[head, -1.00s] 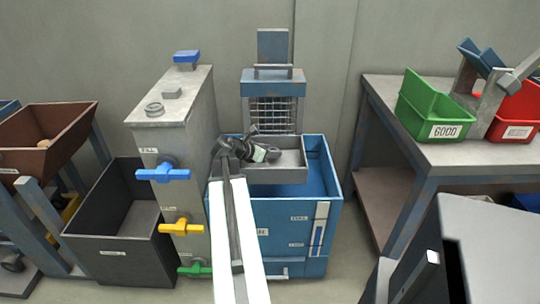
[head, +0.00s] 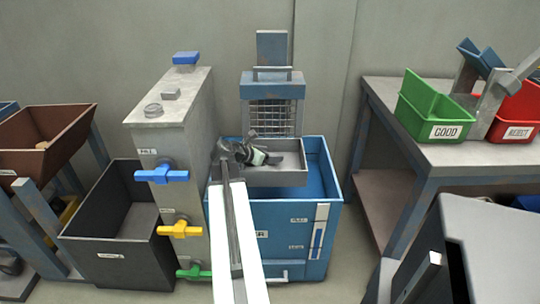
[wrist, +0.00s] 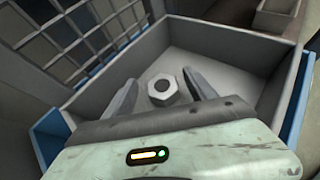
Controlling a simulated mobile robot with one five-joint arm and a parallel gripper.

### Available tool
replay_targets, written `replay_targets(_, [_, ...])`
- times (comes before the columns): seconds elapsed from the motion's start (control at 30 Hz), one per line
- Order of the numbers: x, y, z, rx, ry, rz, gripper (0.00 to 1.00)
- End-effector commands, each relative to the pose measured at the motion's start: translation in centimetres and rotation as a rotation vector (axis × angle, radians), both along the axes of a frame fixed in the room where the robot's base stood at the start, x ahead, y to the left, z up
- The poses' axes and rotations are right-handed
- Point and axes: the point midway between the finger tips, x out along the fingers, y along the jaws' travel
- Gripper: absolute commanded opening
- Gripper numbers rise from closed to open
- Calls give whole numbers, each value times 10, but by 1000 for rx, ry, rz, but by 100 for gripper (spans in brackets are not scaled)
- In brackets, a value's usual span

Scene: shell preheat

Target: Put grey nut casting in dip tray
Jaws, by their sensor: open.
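The grey nut casting (wrist: 161,89) lies on the floor of the grey dip tray (wrist: 225,48), seen in the wrist view. It sits between and just beyond my gripper's two fingers (wrist: 160,95), which are spread apart with a gap to the nut on each side. In the head view my gripper (head: 268,160) is over the grey tray (head: 290,178), which sits at the top of the blue tank. The nut cannot be made out in the head view.
The blue tank (head: 331,190) surrounds the tray, with a wire mesh guard (head: 272,115) behind it. A grey cabinet with blue, yellow and green valves (head: 180,130) stands close on the left. A green GOOD bin (head: 435,115) and red REJECT bin (head: 520,115) sit on the right bench.

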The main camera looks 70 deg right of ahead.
Motion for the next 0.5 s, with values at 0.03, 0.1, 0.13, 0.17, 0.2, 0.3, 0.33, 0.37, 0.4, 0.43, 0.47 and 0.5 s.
replay_targets(0.03, [0,0,8,0,0,0,65])
replay_targets(0.1, [0,0,20,0,0,0,65])
replay_targets(0.13, [3,9,21,0,0,2,65])
replay_targets(0.17, [6,16,25,0,1,3,65])
replay_targets(0.2, [9,25,31,0,1,4,65])
replay_targets(0.3, [19,47,45,0,1,4,65])
replay_targets(0.33, [22,53,49,0,1,4,65])
replay_targets(0.37, [24,59,52,1,2,3,65])
replay_targets(0.4, [28,67,56,0,0,4,65])
replay_targets(0.43, [30,72,59,0,0,4,65])
replay_targets(0.47, [32,76,61,0,1,3,65])
replay_targets(0.5, [35,82,64,0,1,3,65])
